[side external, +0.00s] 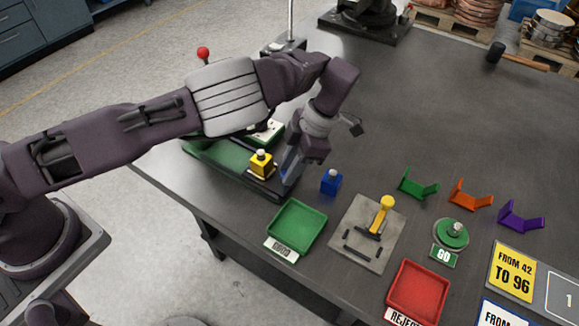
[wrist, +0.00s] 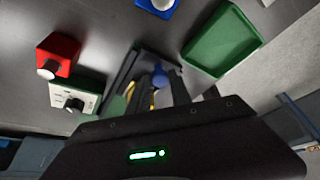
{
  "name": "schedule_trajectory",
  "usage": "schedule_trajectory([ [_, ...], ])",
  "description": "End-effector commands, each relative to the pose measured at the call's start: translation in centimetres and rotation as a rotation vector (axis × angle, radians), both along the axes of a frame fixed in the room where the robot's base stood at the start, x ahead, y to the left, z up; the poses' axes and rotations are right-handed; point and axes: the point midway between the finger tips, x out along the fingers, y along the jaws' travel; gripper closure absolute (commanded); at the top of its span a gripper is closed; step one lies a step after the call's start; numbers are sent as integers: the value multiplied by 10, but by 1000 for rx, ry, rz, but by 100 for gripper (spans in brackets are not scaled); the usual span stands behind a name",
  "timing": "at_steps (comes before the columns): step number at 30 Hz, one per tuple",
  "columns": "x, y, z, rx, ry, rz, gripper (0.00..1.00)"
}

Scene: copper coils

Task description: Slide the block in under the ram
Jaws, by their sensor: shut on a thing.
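The yellow block (side external: 262,165) with a pale knob on top stands upright on a low dark slide (side external: 262,189), whose near end juts out from under my arm. My gripper (side external: 288,176) points down at the right end of this slide, just right of the block. In the wrist view my gripper (wrist: 166,85) is shut on a rounded blue knob (wrist: 159,75); a sliver of yellow shows beside the fingers. I cannot make out the ram; my arm covers the area behind the block.
A blue block (side external: 331,183) and green tray (side external: 297,228) lie close by. The wrist view shows a red block (wrist: 62,52) and white-green box (wrist: 76,97).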

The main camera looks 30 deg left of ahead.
Motion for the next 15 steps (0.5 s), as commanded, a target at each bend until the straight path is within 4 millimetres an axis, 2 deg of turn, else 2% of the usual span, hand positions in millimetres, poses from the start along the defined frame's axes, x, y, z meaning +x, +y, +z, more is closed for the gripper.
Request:
schedule_trajectory([
  [11,1,2,1,0,-1,1,100],
  [15,1,27,2,-2,-1,9,100],
])
